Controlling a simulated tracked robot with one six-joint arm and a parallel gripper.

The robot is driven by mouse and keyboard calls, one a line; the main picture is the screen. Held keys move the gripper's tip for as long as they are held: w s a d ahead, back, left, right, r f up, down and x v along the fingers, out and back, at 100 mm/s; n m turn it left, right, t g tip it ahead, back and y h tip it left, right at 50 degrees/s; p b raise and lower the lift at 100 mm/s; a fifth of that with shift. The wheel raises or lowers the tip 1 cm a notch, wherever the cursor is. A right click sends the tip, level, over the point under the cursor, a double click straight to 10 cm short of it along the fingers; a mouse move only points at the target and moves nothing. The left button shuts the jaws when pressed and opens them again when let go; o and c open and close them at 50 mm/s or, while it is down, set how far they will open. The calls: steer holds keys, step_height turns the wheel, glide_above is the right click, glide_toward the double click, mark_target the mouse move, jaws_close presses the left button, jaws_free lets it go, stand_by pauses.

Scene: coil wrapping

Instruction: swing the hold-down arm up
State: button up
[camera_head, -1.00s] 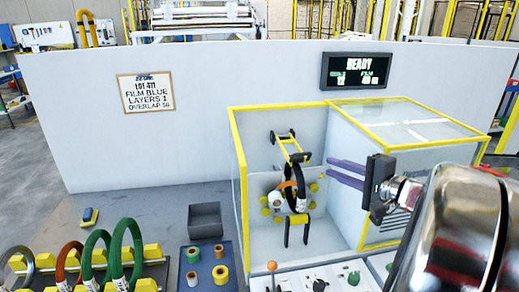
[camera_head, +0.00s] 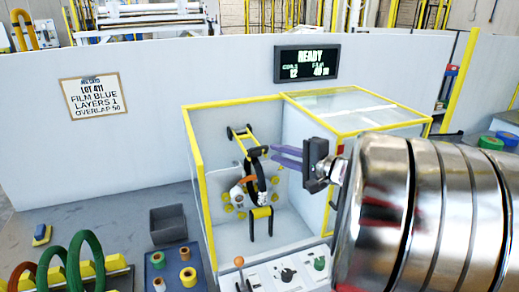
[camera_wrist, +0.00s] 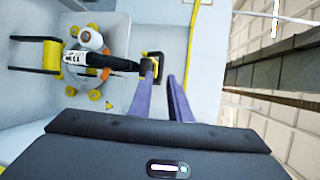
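The hold-down arm (camera_head: 249,145) is a yellow two-bar frame on a black hinge at the back wall of the machine. It slopes down to a dark cross-piece at the top of a black coil (camera_head: 261,184), which stands upright. In the wrist view the end of the hold-down arm (camera_wrist: 153,57) shows yellow and black just beyond my fingertips. My gripper (camera_head: 273,154) has two purple fingers with a narrow gap between them; nothing is clearly held. The fingertips are close to the right of the arm's end; contact cannot be told. The gripper also shows in the wrist view (camera_wrist: 160,72).
A yellow-framed enclosure (camera_head: 196,160) surrounds the coil, with a clear-topped box on its right. A control panel (camera_head: 290,275) with an orange-knobbed lever lies in front. A grey bin (camera_head: 168,224), spool tray (camera_head: 172,260) and green coils (camera_head: 82,262) stand at left.

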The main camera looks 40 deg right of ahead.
mark_target(261, 148)
steer(key=x, duration=0.8)
steer(key=shift+w, duration=0.1)
steer(key=shift+c, duration=0.5)
jaws_close()
steer(key=shift+a+f, duration=0.1)
steer(key=shift+a, duration=0.1)
